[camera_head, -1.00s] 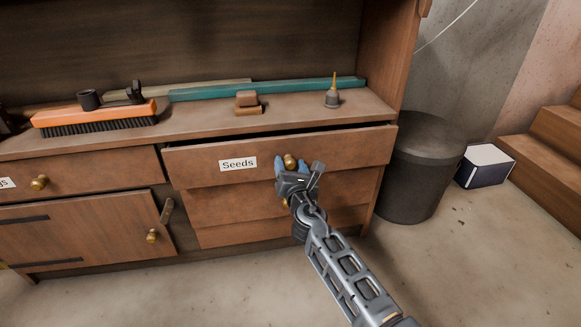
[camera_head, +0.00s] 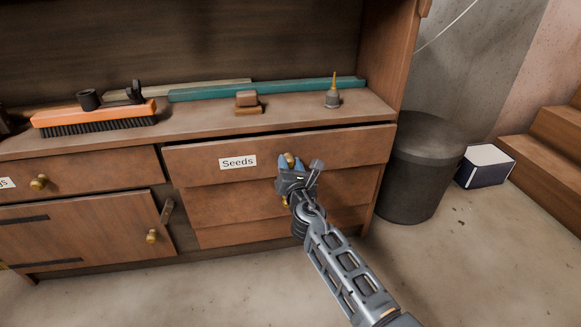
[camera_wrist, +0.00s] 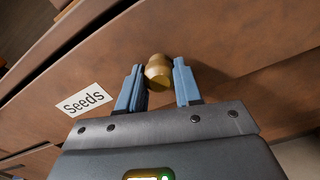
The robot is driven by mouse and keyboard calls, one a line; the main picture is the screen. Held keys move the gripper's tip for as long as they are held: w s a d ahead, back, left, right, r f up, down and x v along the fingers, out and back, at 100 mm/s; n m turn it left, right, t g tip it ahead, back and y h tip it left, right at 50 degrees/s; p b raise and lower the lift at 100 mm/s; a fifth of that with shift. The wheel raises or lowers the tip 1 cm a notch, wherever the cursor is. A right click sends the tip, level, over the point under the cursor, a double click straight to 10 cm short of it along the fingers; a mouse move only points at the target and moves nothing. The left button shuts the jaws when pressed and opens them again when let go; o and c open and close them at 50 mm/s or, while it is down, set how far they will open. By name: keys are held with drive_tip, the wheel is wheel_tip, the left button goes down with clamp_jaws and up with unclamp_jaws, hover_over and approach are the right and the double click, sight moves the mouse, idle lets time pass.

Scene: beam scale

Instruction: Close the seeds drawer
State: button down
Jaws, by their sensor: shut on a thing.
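The seeds drawer (camera_head: 330,150) is the top drawer of the right-hand stack in the brown wooden bench. It carries a white "Seeds" label (camera_head: 238,162), also seen in the wrist view (camera_wrist: 84,100). A thin dark gap shows along its top edge, so the front stands slightly out from the bench. My gripper (camera_head: 289,161) is at the brass knob on the drawer front. In the wrist view the blue fingers (camera_wrist: 158,85) stand on both sides of the round brass knob (camera_wrist: 158,70), shut on it. The drawer's inside is hidden.
More drawers (camera_head: 235,205) lie below, partly behind my arm. The bench top holds an orange brush (camera_head: 95,117), a teal bar (camera_head: 265,89), a small brown block (camera_head: 247,102) and an oil can (camera_head: 332,98). A dark bin (camera_head: 415,175) stands close on the right.

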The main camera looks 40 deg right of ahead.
drive_tip(key=x, duration=0.3)
drive_tip(key=shift+f, duration=0.1)
drive_tip(key=c, duration=0.8)
unclamp_jaws()
drive_tip(key=shift+o, duration=0.2)
drive_tip(key=p+v, duration=0.1)
drive_tip(key=v, duration=0.6)
drive_tip(key=shift+s+a, duration=0.25)
drive_tip(key=shift+s, duration=0.05)
